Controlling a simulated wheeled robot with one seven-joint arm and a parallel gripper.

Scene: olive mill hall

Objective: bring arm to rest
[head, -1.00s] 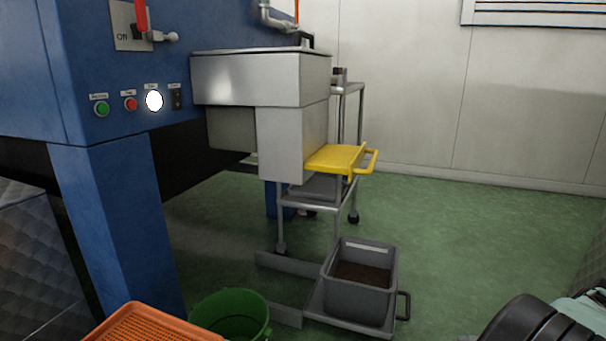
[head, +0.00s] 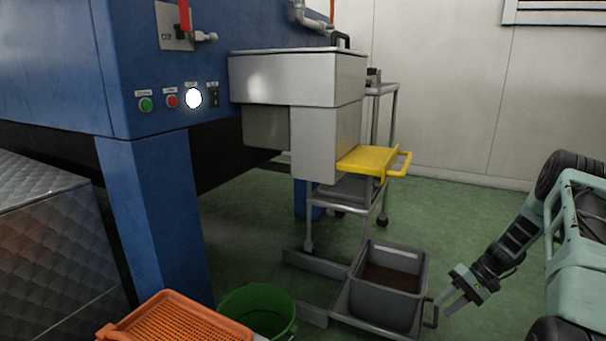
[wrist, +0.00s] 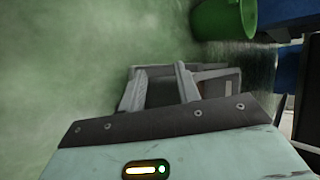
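My gripper (head: 441,309) is at the lower right in the head view, at the end of my arm, pointing down and left. Its two fingers are apart with nothing held between them. In the wrist view the open fingers (wrist: 160,70) show against the green floor and a grey bin. In the head view the fingertips overlap the area beside the dark handle (head: 432,312) of the low tray under the grey bin (head: 385,298). I cannot tell how far apart they are in depth.
A blue machine (head: 155,200) with buttons and a steel chute (head: 297,78) fills the left. A yellow-handled tray (head: 368,160) juts out at its trolley. An orange crate (head: 175,325) and green bucket (head: 255,305) stand in front.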

